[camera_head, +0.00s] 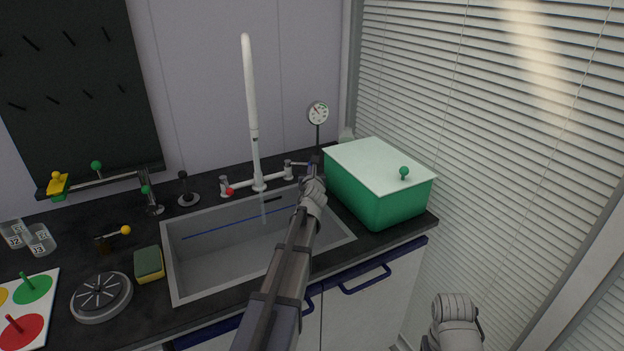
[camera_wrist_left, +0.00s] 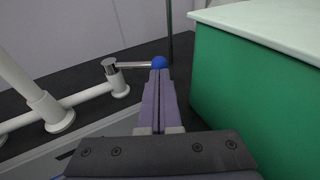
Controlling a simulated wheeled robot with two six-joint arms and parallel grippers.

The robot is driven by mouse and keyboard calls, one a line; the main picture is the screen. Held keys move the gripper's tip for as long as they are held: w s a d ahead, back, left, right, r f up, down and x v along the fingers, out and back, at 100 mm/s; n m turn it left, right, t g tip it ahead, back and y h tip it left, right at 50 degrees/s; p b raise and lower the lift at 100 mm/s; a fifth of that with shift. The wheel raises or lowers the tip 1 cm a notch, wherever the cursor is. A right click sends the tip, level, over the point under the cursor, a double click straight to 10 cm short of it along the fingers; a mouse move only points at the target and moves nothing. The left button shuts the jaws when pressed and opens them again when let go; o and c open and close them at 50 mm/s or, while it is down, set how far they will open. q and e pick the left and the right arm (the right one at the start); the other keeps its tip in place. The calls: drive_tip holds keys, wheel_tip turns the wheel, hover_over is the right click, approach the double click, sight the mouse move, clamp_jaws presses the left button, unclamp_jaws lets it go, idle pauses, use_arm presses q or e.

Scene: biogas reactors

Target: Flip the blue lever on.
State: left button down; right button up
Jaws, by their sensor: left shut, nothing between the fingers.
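The blue lever is a short metal arm ending in a round blue knob (camera_wrist_left: 160,62), on the right valve of the white tap (camera_wrist_left: 60,116). In the wrist view the lever lies about level, pointing right from its valve. In the head view its metal arm (camera_head: 301,164) shows beside the tap, and my gripper largely covers the knob. My left gripper (camera_head: 313,170) is shut and empty over the sink's back right. Its fingertips (camera_wrist_left: 159,76) are right at the knob; I cannot tell whether they touch it.
A green box (camera_head: 372,190) with a pale lid stands close to the right of my left gripper. A round gauge (camera_head: 318,113) stands behind. The sink (camera_head: 175,275) lies below the tap. A red-knobbed lever (camera_head: 229,191) is on the tap's left. A sponge (camera_head: 149,263) lies left of the sink.

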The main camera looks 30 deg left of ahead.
use_arm(q)
drive_tip(key=shift+x, duration=0.85)
drive_tip(key=w, duration=0.2)
drive_tip(key=shift+w, duration=0.35)
drive_tip(key=shift+s, duration=0.1)
drive_tip(key=d+p+v, duration=0.1)
drive_tip(key=v, duration=0.3)
drive_tip(key=w+d+v, duration=0.1)
drive_tip(key=v, duration=0.4)
drive_tip(key=d+p+v, duration=0.1)
drive_tip(key=v, duration=0.3)
drive_tip(key=shift+d+r+p, duration=0.1)
drive_tip(key=shift+r+p, duration=0.05)
drive_tip(key=shift+p, duration=0.15)
